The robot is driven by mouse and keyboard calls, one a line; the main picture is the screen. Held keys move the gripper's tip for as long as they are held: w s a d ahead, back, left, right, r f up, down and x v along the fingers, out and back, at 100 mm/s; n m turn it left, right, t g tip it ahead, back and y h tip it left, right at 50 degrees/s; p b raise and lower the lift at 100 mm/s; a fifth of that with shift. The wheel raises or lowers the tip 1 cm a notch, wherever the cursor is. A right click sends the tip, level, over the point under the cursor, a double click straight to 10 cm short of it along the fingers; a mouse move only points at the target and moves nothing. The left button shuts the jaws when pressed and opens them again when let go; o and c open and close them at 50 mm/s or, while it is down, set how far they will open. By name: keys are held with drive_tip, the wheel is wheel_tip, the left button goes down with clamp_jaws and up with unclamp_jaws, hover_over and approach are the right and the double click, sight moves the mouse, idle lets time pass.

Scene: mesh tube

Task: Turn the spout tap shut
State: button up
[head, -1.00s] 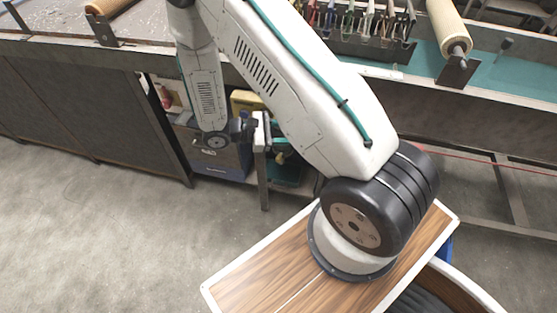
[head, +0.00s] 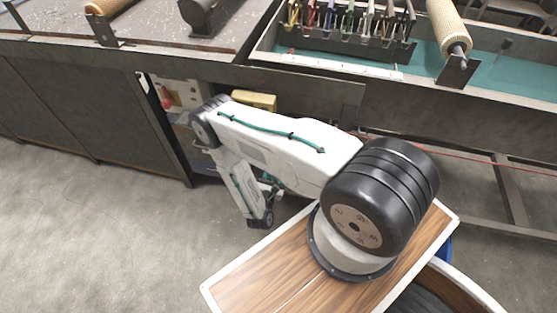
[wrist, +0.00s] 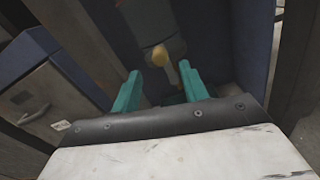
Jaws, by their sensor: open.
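In the wrist view my gripper (wrist: 160,74) is open, with its two teal fingers apart and nothing held between them. A small tan, rounded knob (wrist: 160,57) shows just beyond the fingertips, near the middle of the gap. It may be part of the spout tap, but I cannot tell for sure. A dark grey body lies around and above it. In the head view my gripper (head: 272,189) is low in front of the bench, partly hidden by my arm. The tap cannot be made out there.
A blue cabinet with a handle (wrist: 30,105) stands at the left in the wrist view. In the head view a yellow box (head: 254,100) sits under the bench edge (head: 310,88). A rack of coloured tools (head: 345,25) stands on the bench. The floor at left is clear.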

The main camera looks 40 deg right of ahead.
drive_tip(key=x, duration=0.6)
drive_tip(key=shift+w+d+r, duration=0.1)
drive_tip(key=shift+w+d, duration=0.1)
drive_tip(key=shift+d, duration=0.15)
clamp_jaws()
